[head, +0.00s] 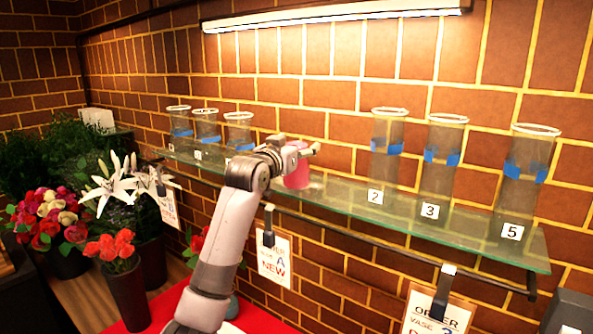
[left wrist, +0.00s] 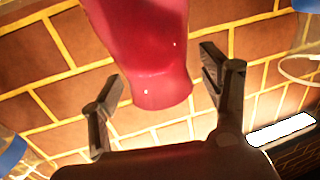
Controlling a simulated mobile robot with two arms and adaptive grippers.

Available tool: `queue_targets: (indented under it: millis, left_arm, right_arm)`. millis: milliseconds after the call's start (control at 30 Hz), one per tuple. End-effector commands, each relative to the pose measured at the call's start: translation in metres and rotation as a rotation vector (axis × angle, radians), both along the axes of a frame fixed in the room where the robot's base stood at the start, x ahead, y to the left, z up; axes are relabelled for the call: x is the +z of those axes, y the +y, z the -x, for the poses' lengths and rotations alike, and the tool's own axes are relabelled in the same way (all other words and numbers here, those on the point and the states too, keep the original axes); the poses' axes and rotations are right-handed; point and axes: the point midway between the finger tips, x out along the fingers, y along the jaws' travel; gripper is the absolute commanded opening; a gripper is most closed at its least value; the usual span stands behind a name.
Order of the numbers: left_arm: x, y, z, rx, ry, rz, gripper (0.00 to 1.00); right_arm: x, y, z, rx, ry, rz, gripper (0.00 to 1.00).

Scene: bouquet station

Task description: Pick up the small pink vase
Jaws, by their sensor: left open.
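The small pink vase (head: 298,176) stands upright on the glass shelf, in the gap between the clear vases on its left and right. My left gripper (head: 298,147) is at its upper part, with the arm rising from below. In the left wrist view the pink vase (left wrist: 148,55) comes down from the top edge. Its near end lies between the spread fingers of my left gripper (left wrist: 160,88), with wall showing on both sides. The gripper is open, and I cannot tell whether any finger touches the vase. My right gripper is not in view.
Clear vases with blue tape stand on the glass shelf (head: 468,232): several small ones at left and tall ones numbered 2 (head: 387,150), 3 (head: 441,160) and 5 (head: 524,175) at right. A brick wall is behind. Order cards (head: 274,262) hang below. Flowers (head: 110,246) stand at left.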

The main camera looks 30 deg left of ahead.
Motion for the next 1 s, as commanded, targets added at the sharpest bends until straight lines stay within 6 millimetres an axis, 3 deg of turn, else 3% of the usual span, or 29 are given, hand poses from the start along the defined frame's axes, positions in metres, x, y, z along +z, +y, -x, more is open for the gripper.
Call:
queue_targets:
  millis: [167, 1000]
  left_arm:
    - [-0.0006, 0.0, -0.0001, 0.0, 0.0, 0.0, 0.7]
    - [-0.0003, 0.0002, 0.0003, 0.0, 0.0, 0.0, 0.15]
  right_arm:
    - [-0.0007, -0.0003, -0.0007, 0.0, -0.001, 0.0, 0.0]
    - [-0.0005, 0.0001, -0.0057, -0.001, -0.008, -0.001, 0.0]
